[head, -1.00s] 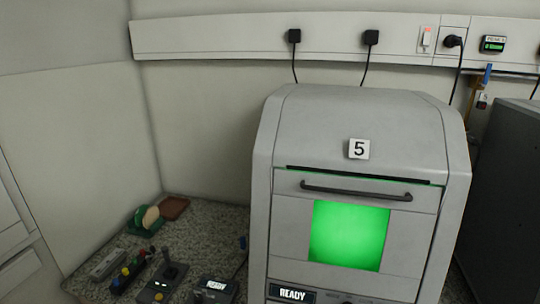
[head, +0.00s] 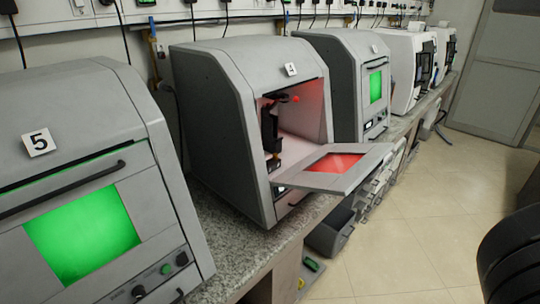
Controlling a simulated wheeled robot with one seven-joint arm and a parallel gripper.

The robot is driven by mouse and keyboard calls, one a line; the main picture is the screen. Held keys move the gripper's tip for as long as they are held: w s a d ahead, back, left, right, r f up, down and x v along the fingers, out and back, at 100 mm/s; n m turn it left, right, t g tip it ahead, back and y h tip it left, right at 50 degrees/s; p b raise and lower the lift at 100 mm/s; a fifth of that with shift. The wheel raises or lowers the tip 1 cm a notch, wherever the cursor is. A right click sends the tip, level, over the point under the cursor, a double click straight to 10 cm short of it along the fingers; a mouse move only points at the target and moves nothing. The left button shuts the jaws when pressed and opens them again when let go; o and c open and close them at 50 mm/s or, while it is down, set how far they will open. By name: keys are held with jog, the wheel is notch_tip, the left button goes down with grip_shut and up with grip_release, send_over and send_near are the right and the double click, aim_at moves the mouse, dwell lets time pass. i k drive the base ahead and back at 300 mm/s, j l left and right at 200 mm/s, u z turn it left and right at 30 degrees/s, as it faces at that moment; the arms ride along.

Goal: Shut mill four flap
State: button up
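Mill four (head: 215,110), a grey box-shaped machine with a "4" label (head: 290,69), stands on the counter in the middle of the head view. Its flap (head: 335,162) hangs open, lowered outward over the counter's front edge, with a red-lit window in it. The open front shows a pale, red-lit inside with a dark spindle unit (head: 270,130). My gripper is not in view, and nothing touches the flap.
Mill five (head: 95,150), with a green window and shut flap, stands at the near left. Another grey mill with a green window (head: 376,86) and white machines (head: 405,65) stand beyond. Grey bins (head: 332,232) sit below the counter. The tiled floor (head: 410,240) in front is mostly clear.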

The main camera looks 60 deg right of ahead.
aim_at(334, 160)
jog(key=i+z, duration=0.1)
jog(key=z, duration=1.5)
